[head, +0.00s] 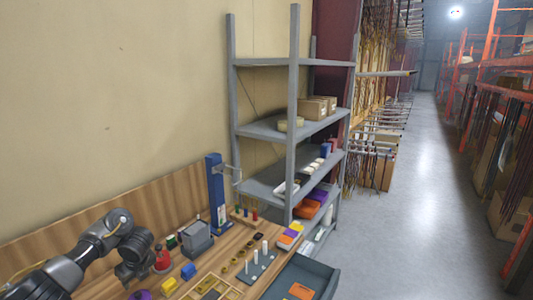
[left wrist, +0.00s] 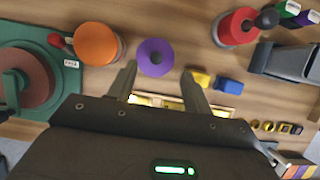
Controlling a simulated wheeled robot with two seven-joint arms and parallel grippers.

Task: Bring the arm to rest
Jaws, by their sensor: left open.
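My left arm comes in from the left in the head view, bent over the left part of the wooden workbench. Its left gripper (head: 134,272) points down over the bench. In the left wrist view the two fingers of the left gripper (left wrist: 163,88) are spread apart with nothing between them. A purple disc (left wrist: 155,57) lies just beyond the fingertips, apart from them. My right gripper is in neither view.
On the bench (head: 215,268) are a red bottle-like item (head: 162,260), yellow (head: 168,286) and blue (head: 188,271) blocks, a grey machine (head: 197,238) and a peg board (head: 258,264). A blue post (head: 216,195) and grey shelf rack (head: 293,100) stand behind. A grey bin (head: 318,275) is at right.

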